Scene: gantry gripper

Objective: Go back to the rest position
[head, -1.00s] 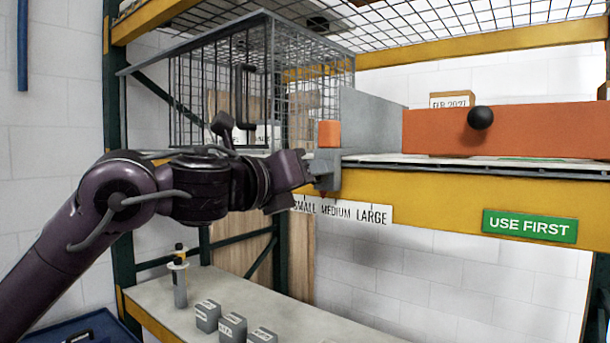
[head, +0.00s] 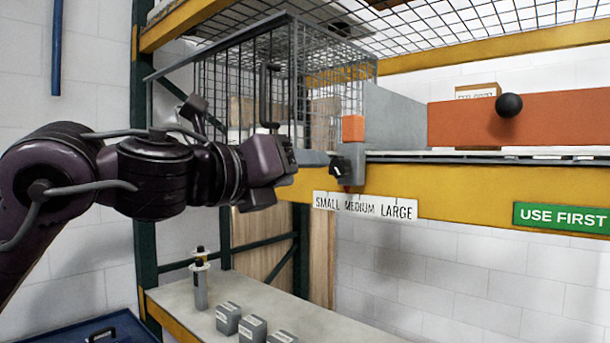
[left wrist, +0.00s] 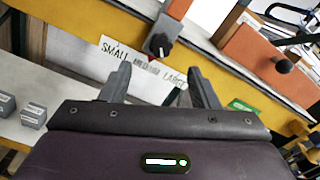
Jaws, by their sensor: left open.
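My left gripper (head: 312,158) is at mid-height in the head view, in front of the wire cage and the yellow shelf beam. In the left wrist view its two grey fingers (left wrist: 160,85) stand apart with nothing between them. A grey block with a black knob (head: 340,168) is on the beam just right of the fingers. The knob (left wrist: 157,45) also shows in the left wrist view, beyond the fingertips and apart from them. My right gripper is not in view.
The wire cage (head: 250,85) stands behind my left arm. An orange panel with a black ball (head: 509,105) is at the right. A SMALL MEDIUM LARGE label (head: 365,206) is on the beam. Small grey blocks (head: 252,328) and bottles (head: 199,285) stand on the lower shelf.

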